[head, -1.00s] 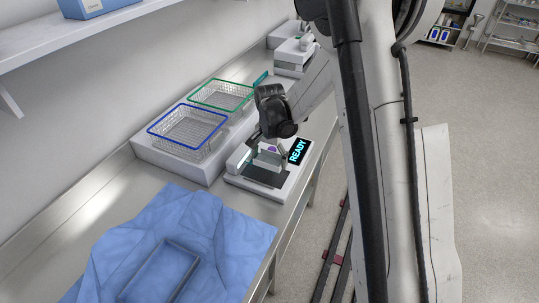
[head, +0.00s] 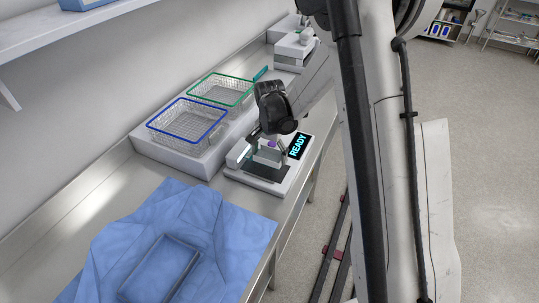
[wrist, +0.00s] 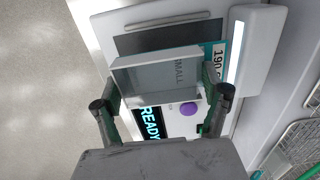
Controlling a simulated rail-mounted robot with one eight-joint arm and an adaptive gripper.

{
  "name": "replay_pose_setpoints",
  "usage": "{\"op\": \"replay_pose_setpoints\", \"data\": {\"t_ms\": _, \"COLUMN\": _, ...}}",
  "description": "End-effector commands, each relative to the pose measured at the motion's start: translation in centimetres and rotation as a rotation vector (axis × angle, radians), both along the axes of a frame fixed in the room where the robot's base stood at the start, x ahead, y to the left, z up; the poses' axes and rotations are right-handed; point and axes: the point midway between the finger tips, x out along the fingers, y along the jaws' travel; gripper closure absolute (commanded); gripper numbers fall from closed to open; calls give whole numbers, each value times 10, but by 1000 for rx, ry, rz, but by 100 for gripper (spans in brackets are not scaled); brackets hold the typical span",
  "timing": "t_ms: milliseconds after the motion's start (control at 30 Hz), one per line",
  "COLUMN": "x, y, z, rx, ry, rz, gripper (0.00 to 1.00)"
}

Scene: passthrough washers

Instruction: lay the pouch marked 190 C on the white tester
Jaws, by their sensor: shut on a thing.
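The white tester (head: 282,187) stands on the steel bench, with a dark plate and a lit READY display (head: 298,146). It also shows in the wrist view, behind the held thing (wrist: 245,50). My gripper (head: 272,137) is over the tester, and its two fingers (wrist: 163,98) are shut on the sides of a pale grey, box-like pouch (wrist: 150,80). Printing reading SMALL and a partly visible label starting 190 (wrist: 218,55) show at it. In the head view the pouch (head: 267,157) is above the dark plate; whether it touches is unclear.
A blue-rimmed basket (head: 156,121) and a green-rimmed basket (head: 236,103) stand on a white stand left of and behind the tester. A blue drape (head: 215,240) with a rectangular tray outline covers the near bench. Another white device (head: 292,62) stands further back.

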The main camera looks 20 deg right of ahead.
Motion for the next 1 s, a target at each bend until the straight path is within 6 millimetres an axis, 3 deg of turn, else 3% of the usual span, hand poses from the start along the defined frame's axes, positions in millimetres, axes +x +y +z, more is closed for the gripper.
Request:
{"op": "replay_pose_setpoints", "data": {"t_ms": 567, "x": 0, "y": 0, "z": -1, "rx": 0, "ry": 0, "rz": 0, "gripper": 33}}
{"op": "replay_pose_setpoints", "data": {"t_ms": 1000, "x": 0, "y": 0, "z": -13, "rx": 0, "ry": 0, "rz": 0, "gripper": 33}}
